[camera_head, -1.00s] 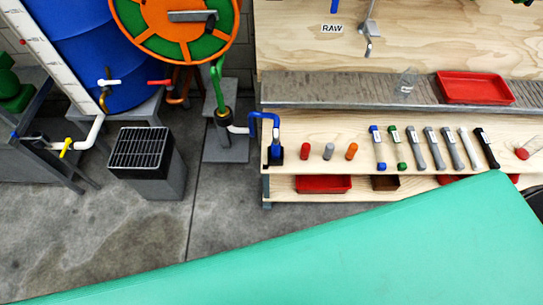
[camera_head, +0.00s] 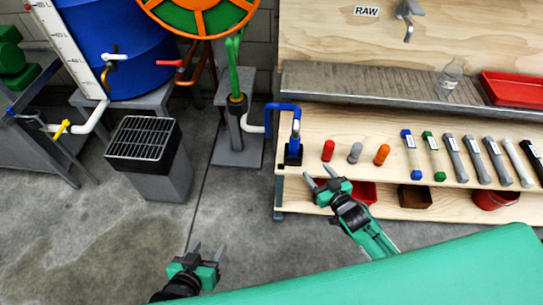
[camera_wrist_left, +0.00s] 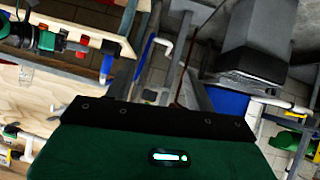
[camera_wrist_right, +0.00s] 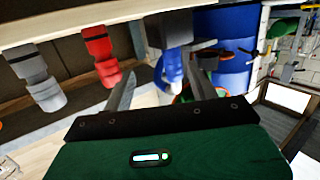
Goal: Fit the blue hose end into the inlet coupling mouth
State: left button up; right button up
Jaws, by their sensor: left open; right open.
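The blue hose (camera_head: 283,106) arches between a white elbow (camera_head: 251,127) by the grey floor stand and a blue upright fitting (camera_head: 293,150) at the bench's left end. I cannot tell for certain which part is the inlet coupling mouth. My right gripper (camera_head: 322,176) is open and empty, in front of the lower shelf, below and right of the blue fitting. Blue parts (camera_wrist_right: 171,66) show between its fingers in the right wrist view, apart from them. My left gripper (camera_head: 207,250) is open and empty, low over the floor. The blue hose (camera_wrist_left: 146,48) also shows in the left wrist view.
Red, grey and orange plugs (camera_head: 355,152) stand right of the blue fitting, then several capped tubes (camera_head: 453,157). A grilled black box (camera_head: 144,137) stands on the floor at left. A green surface (camera_head: 400,275) fills the lower right.

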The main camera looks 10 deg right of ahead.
aim_at(298, 144)
jog(key=shift+n+t+y, duration=0.3)
jog(key=shift+t+y, duration=0.3)
jog(key=shift+y, duration=0.1)
jog(key=w+a+r+b, duration=0.1)
jog(key=w, duration=0.1)
jog(key=w+a+r, duration=0.1)
jog(key=w, duration=0.2)
jog(key=w+a+r+b, duration=0.1)
jog(key=w+r, duration=0.1)
jog(key=shift+w+a+b, duration=0.2)
jog(key=shift+w+b, duration=0.1)
jog(key=shift+w, duration=0.05)
jog(key=shift+x, duration=1.05)
jog(key=b+x, duration=0.1)
jog(key=x, duration=0.3)
jog(key=shift+a, duration=0.2)
jog(key=shift+w+a, duration=0.1)
jog(key=shift+w, duration=0.1)
pick_arm(q)
notch_tip(298, 144, up, 10)
jog(key=w+d+t+h, duration=0.1)
jog(key=w+t+h, duration=0.1)
jog(key=t, duration=0.4)
jog(key=shift+w+d+n, duration=0.3)
jog(key=shift+d, duration=0.1)
pick_arm(e)
jog(key=c, duration=1.1)
